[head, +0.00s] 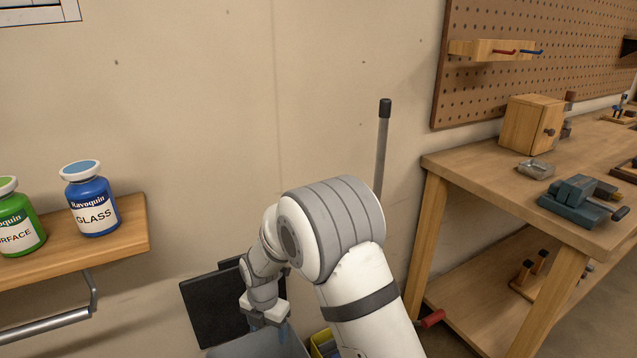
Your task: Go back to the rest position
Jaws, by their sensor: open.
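My gripper (267,318) is in the lower middle of the head view, at the end of my white and grey arm. It points down, in front of a dark upright panel and over a grey surface (258,345) at the bottom edge. It is open, and I see nothing held in it. Its fingertips are small and partly hard to make out. My arm hides part of the area to the right of the gripper.
A wooden shelf (122,238) at left holds a blue GLASS bottle (92,204) and a green bottle (18,225). A bar (45,327) hangs below. The dark panel (215,304) stands behind my gripper. A capped pole (382,150) leans nearby. A workbench (480,175) stands at right.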

